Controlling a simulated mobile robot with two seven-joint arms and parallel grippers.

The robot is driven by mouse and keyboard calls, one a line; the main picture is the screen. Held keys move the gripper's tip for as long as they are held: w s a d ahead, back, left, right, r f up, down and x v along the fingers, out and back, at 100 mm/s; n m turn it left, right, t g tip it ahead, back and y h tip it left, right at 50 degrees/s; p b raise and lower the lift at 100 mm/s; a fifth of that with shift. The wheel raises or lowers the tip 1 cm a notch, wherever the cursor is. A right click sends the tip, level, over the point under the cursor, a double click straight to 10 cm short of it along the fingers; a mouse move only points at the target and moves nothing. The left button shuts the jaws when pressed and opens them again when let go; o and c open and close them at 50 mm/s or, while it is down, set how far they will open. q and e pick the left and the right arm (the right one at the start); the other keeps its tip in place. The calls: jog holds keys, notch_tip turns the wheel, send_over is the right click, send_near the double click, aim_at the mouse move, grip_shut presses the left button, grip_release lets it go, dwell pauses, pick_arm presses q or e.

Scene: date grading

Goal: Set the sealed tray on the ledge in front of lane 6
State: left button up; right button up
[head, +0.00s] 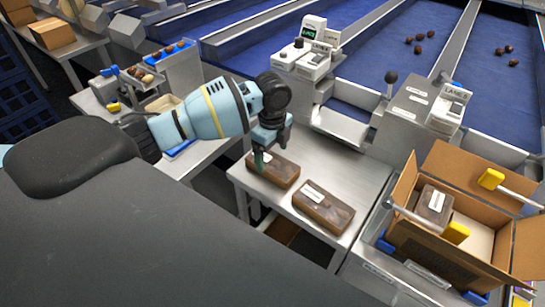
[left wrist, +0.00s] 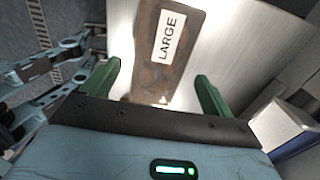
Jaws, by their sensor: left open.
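A brown sealed tray (head: 283,176) lies on the steel table, partly hidden by my left gripper. A second sealed tray (head: 322,207) with a white label lies to its right. My left gripper (head: 262,160) is open, with its fingers over the near left tray. In the left wrist view, a brown tray (left wrist: 165,75) labelled LARGE lies beyond the open green fingers (left wrist: 158,85), apart from them. A metal ledge (head: 340,126) runs in front of the blue lanes. A sign (head: 455,95) reads LANE, its number too small to tell. My right gripper is out of view.
An open cardboard box (head: 430,245) with a labelled tray (head: 434,204) inside stands at the right. A weighing unit (head: 308,62) stands beside the ledge. Bare steel (head: 345,165) lies behind the trays.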

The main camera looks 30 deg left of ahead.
aim_at(272, 161)
pick_arm(q)
notch_tip(272, 161, up, 10)
jog(key=shift+f, duration=0.2)
